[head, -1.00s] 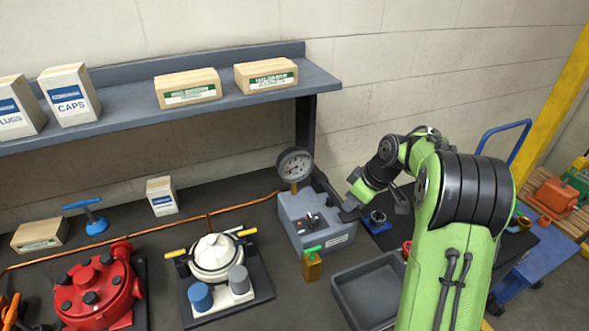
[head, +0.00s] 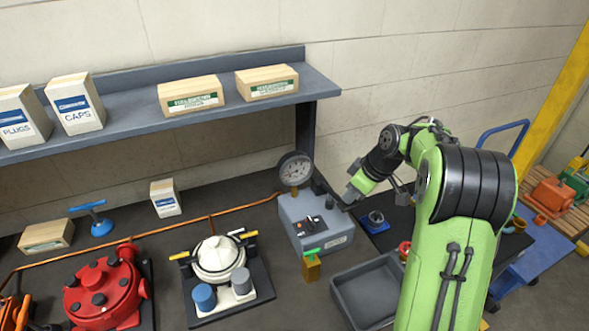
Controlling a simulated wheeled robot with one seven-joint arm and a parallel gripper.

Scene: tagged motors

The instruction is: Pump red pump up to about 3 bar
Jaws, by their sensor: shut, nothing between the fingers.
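The red pump (head: 103,292), a round red housing with dark caps, sits at the lower left of the bench. A grey box (head: 318,238) with a small black switch panel stands at mid-bench. A round dial gauge (head: 296,170) rises at its back; its reading is too small to tell. My gripper (head: 346,200) is shut and empty by the box's right side, close to dark upright parts there. I cannot tell whether it touches them. An orange hose (head: 150,232) runs left from near the gauge along the bench; its far connection is unclear.
A white pump (head: 217,257) on a dark plate stands between the red pump and the box. A brass valve with a green handle (head: 311,265) and an empty grey tray (head: 367,290) are in front. A shelf (head: 225,97) with cartons overhangs the back.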

